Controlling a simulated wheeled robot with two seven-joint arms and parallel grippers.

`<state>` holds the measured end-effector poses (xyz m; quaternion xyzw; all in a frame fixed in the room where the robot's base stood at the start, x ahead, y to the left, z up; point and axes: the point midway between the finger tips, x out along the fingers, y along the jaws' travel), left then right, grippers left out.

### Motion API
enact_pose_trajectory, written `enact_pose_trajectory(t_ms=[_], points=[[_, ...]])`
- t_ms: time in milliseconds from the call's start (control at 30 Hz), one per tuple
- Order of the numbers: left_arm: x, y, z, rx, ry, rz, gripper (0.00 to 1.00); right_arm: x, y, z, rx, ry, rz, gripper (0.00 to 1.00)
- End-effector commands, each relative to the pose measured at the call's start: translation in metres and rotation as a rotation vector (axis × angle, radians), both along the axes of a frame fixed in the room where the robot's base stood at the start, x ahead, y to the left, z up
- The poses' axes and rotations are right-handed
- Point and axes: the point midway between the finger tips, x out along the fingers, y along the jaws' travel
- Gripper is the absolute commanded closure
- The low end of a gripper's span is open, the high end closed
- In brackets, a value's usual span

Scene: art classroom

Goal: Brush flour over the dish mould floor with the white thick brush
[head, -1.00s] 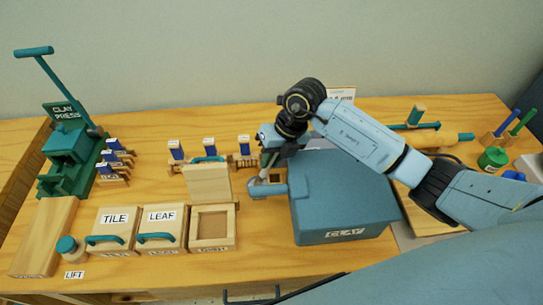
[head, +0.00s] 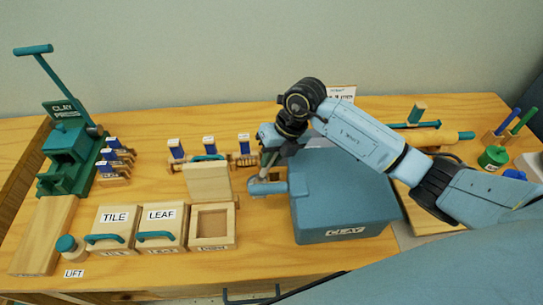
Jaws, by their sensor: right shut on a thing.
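The dish mould (head: 232,229) is the rightmost of three wooden boxes. It stands open, with its lid (head: 208,181) raised at the back and a bare brown recessed floor (head: 212,223). My right gripper (head: 264,172) is to the right of and behind this mould, pointing down over a small blue-grey pot (head: 275,188). It is shut on a slim thing, which is probably the brush; its bristles are not clear, and the gripper and pot hide most of it. I cannot tell whether it touches the pot's contents. My left gripper is out of view.
Closed TILE (head: 112,221) and LEAF (head: 160,220) moulds stand left of the dish mould. A large blue-grey CLAY box (head: 345,200) stands right of the pot, under my right arm. Blue-topped stamps (head: 209,146) stand behind.

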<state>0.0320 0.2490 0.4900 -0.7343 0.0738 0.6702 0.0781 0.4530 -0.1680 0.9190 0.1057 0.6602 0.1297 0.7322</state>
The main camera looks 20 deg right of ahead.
Motion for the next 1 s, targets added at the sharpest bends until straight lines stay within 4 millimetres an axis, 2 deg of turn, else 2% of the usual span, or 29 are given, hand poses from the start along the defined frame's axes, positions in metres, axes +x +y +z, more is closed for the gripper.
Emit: enact_pose_trajectory(t_ms=[1000], points=[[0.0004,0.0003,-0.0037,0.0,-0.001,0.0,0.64,0.0,-0.0006,-0.0075,-0.002,0.001,-0.001,1.0]])
